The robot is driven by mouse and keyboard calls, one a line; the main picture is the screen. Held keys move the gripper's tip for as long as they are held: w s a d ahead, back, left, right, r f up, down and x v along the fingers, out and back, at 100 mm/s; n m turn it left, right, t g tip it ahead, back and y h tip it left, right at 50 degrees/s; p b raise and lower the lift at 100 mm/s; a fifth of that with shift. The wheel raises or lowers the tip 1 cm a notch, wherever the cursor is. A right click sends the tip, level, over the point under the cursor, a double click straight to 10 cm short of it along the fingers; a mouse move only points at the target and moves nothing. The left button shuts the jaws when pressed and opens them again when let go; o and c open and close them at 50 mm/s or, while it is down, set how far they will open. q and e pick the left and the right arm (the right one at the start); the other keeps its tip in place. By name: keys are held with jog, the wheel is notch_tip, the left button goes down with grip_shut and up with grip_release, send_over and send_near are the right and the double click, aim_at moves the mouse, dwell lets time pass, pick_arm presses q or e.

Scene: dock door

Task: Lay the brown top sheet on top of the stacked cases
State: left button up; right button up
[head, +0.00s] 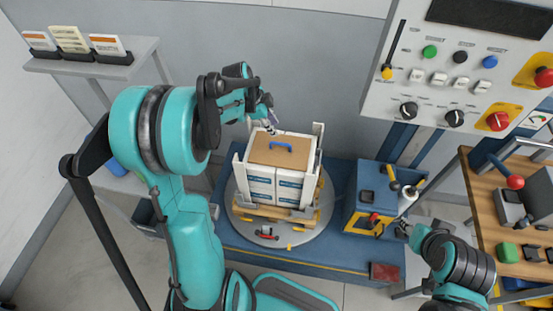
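The brown top sheet (262,151), with a blue handle (281,147) in its middle, lies flat on the stacked cases (275,185). The cases are white with blue labels and stand on a wooden pallet (251,211) between white corner posts. My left gripper (270,124) is at the far edge of the sheet, just behind the handle, and looks apart from it. Its fingers are too small to tell open from shut. My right gripper (390,231) is low at the right, by the blue and yellow box, away from the stack. Its finger gap is unclear.
The pallet stands on a round grey turntable (284,238) on a blue platform (345,258). A blue and yellow box (364,197) with levers stands to the right. A control panel (440,92) hangs upper right, above a wooden bench (483,212). A grey shelf (140,52) is upper left.

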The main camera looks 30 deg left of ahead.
pick_arm(q)
jog(key=s+d+r+n+t+y, duration=0.1)
jog(key=s+d+r+n, duration=0.1)
jog(key=s+d+n, duration=0.2)
jog(key=s+d+r+n+t+y, duration=0.1)
jog(key=s+d+r+n, duration=0.2)
jog(key=s, duration=0.6)
jog(key=s+d+r+n+t+y, duration=0.1)
jog(key=s+d+r+n, duration=0.2)
jog(key=s+d+n, duration=0.2)
jog(key=s, duration=0.2)
jog(key=shift+s+n+t, duration=0.3)
jog(key=shift+n+t, duration=0.1)
notch_tip(320, 180, down, 3)
jog(key=b, duration=0.3)
jog(key=shift+f, duration=0.1)
dwell(0.4)
